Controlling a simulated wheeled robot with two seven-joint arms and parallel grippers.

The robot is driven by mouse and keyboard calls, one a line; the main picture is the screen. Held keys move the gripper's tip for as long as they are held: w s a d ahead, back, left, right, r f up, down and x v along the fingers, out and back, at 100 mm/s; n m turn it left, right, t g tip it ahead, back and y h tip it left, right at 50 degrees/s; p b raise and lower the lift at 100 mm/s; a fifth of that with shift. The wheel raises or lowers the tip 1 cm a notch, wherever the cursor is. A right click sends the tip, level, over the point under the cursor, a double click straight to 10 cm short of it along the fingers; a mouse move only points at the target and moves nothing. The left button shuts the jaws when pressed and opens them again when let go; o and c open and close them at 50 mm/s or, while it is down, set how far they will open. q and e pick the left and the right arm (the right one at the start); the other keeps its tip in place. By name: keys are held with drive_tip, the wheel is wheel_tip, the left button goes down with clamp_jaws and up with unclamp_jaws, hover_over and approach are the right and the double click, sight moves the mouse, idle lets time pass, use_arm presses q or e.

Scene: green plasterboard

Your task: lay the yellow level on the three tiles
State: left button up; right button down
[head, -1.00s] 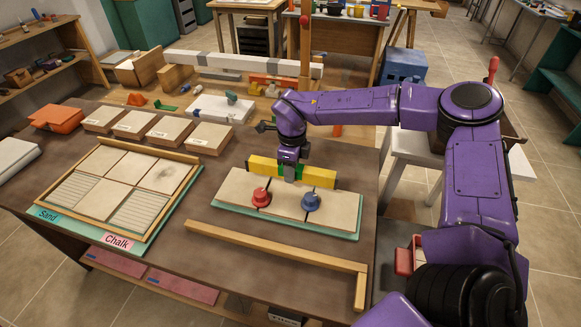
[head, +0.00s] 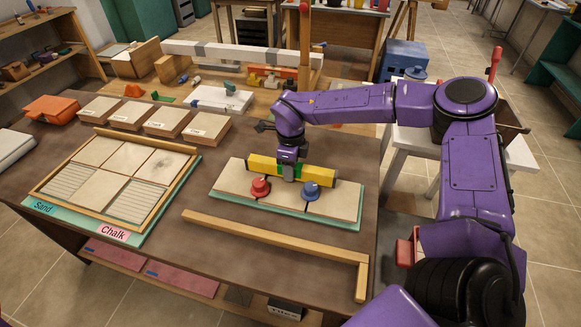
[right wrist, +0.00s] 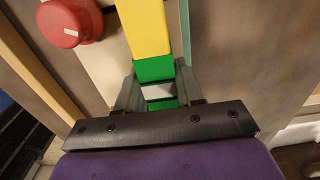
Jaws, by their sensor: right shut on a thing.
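The yellow level (head: 262,166), with a green middle part, is over the back part of a row of three pale tiles (head: 231,184). The tiles lie side by side on a green board (head: 285,218). My right gripper (head: 291,172) is shut on the level's middle from above. The wrist view also shows the level (right wrist: 146,28) between the fingers (right wrist: 158,92). I cannot tell whether the level touches the tiles. A red knob (head: 260,188) and a blue knob (head: 311,191) stand on the tile joints, in front of the level. My left gripper is not in view.
A wooden L-shaped strip (head: 270,240) lies in front of the board. A wood-framed tile panel (head: 88,215) lies at left, with several tile stacks (head: 163,122) behind it. A white board (head: 222,99) lies behind the gripper. Bare tabletop shows between panel and board.

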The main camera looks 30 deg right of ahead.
drive_tip(key=shift+f, duration=0.25)
drive_tip(key=c, duration=0.6)
unclamp_jaws()
drive_tip(key=shift+c, duration=0.2)
wheel_tip(320, 180, up, 10)
drive_tip(key=shift+r+b, duration=0.25)
drive_tip(key=shift+b, duration=0.8)
